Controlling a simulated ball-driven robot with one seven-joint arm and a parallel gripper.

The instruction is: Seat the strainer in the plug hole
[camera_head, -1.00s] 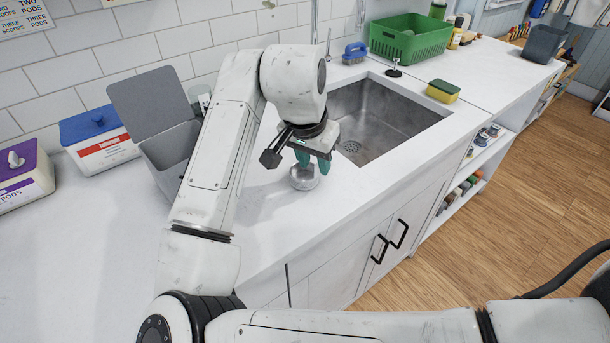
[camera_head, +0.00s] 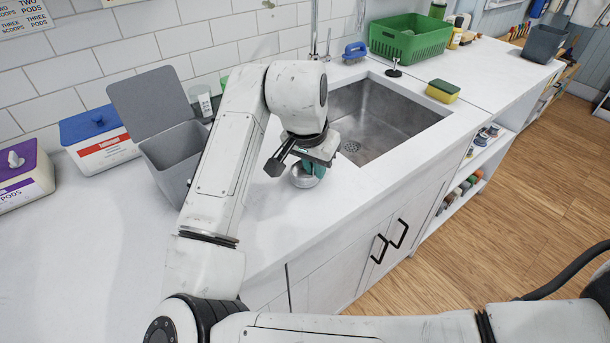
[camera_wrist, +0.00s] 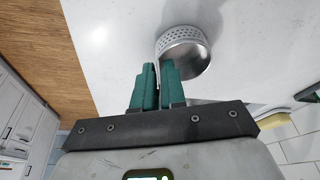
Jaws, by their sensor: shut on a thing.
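The strainer (camera_head: 305,179) is a small metal cup on the white counter left of the sink. In the wrist view the strainer (camera_wrist: 186,52) shows its perforated side wall and open inside. My gripper (camera_head: 313,167) is over it, its green fingers shut on the near wall, one finger on each side of the rim. In the wrist view my gripper (camera_wrist: 157,68) has the rim between its fingertips. The plug hole (camera_head: 350,147) shows at the bottom of the steel sink (camera_head: 398,110), to the right of my gripper. I cannot tell whether the strainer still touches the counter.
A grey bin with its lid up (camera_head: 172,155) stands left of my arm. A green basket (camera_head: 410,38), a yellow-green sponge (camera_head: 442,90), a blue brush (camera_head: 355,51) and a black stopper (camera_head: 394,70) stand around the sink. The counter's front edge is clear.

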